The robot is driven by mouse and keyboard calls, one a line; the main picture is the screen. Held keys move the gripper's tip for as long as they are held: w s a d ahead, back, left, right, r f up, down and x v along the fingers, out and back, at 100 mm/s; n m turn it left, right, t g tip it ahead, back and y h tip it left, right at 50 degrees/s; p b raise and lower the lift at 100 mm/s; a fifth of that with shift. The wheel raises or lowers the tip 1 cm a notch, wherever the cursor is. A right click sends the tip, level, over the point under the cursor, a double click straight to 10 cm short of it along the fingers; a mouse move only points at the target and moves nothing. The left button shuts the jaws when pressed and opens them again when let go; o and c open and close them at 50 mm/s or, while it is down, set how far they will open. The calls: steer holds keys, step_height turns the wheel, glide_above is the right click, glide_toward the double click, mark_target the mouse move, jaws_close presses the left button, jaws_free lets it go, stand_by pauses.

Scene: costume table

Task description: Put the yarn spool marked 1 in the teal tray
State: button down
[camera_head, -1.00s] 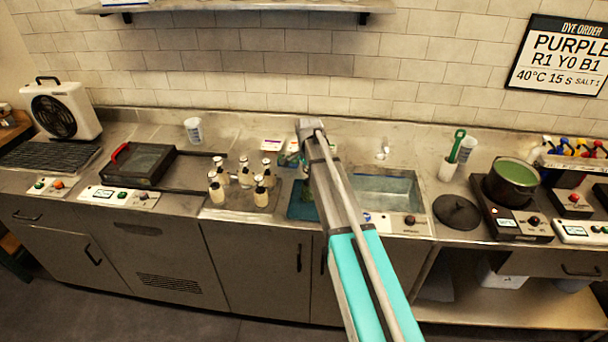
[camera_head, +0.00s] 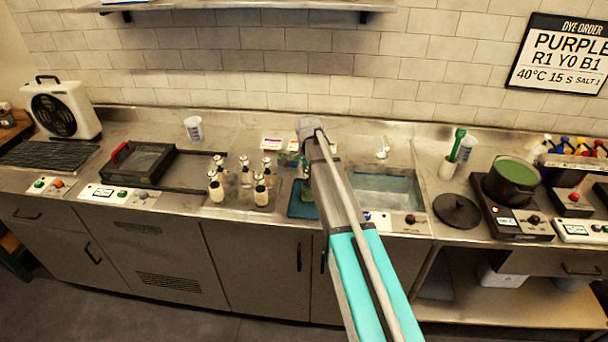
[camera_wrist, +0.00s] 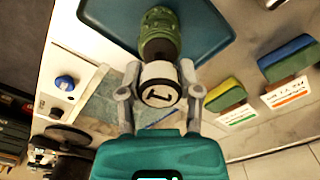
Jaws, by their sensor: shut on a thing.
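My gripper (camera_wrist: 160,78) is shut on the yarn spool. The spool's pale end cap (camera_wrist: 160,92) faces the wrist camera and bears a dark mark that looks like a 1. Its green yarn (camera_wrist: 160,32) points away from the wrist, over the teal tray (camera_wrist: 100,14). I cannot tell whether the spool touches the tray. In the head view the teal tray (camera_head: 297,211) lies on the counter left of the sink, partly hidden by my arm. A bit of green yarn shows beside the arm there.
A pot (camera_head: 512,180) stands farther right.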

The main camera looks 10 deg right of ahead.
steer(key=shift+f+b, duration=0.35)
stand_by(0.3)
steer(key=shift+c, duration=1)
jaws_free()
steer(key=shift+o, duration=1)
steer(key=shift+s, duration=0.1)
steer(key=shift+s+r, duration=0.1)
steer(key=shift+r, duration=0.05)
